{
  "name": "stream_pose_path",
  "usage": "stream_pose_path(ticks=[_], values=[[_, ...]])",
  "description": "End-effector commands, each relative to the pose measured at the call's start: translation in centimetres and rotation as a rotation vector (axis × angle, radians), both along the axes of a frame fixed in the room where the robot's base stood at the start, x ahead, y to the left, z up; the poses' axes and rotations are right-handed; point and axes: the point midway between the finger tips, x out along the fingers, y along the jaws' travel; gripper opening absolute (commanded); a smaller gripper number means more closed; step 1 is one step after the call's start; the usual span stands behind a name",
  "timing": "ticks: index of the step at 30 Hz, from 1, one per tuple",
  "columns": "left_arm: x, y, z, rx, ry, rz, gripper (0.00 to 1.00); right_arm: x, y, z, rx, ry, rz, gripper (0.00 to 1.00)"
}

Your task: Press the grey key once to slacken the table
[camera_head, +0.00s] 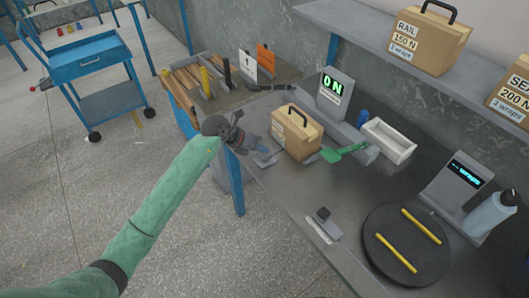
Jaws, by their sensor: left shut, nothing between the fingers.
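A small dark grey key (323,214) stands on a grey base with a white label at the front of the grey bench; the label is too small to read. The round dark turntable (405,243) is to its right, with two yellow bars on it. My left gripper (257,146) is shut and empty at the bench's left edge, beside the cardboard box and well apart from the key, up and to its left. A small grey plate (268,158) shows partly behind the gripper. My right gripper is out of view.
A handled cardboard box (296,135), a green tool (345,152) and a white tray (389,141) are on the bench. A "wraps" display (456,180) and bottle (489,213) are right. The bench between box and turntable is mostly clear.

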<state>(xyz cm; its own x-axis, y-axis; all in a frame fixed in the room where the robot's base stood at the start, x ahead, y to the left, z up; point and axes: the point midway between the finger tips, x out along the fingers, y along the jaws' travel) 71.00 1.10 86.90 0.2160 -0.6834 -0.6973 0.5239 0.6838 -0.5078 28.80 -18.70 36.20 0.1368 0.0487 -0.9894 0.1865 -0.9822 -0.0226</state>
Motion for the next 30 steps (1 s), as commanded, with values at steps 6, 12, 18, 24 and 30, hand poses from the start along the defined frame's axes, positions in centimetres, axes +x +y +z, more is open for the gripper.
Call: stream_pose_path(ticks=[6, 12, 18, 24, 30], values=[[0.0, 0.0, 1.0, 0.000, -0.001, -0.001, 0.00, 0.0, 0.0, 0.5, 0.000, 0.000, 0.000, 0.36], [0.0, 0.0, 1.0, 0.000, -0.001, 0.000, 0.00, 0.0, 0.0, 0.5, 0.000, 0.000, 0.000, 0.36], [0.0, 0.0, 1.3, 0.000, -0.002, -0.001, 0.00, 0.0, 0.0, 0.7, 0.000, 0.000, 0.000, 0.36], [0.0, 0.0, 2.8, 0.000, -0.003, -0.002, 0.00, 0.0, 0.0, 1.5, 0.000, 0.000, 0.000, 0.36], [0.0, 0.0, 4.3, 0.000, -0.002, -0.001, 0.00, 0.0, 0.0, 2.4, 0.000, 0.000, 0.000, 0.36]])
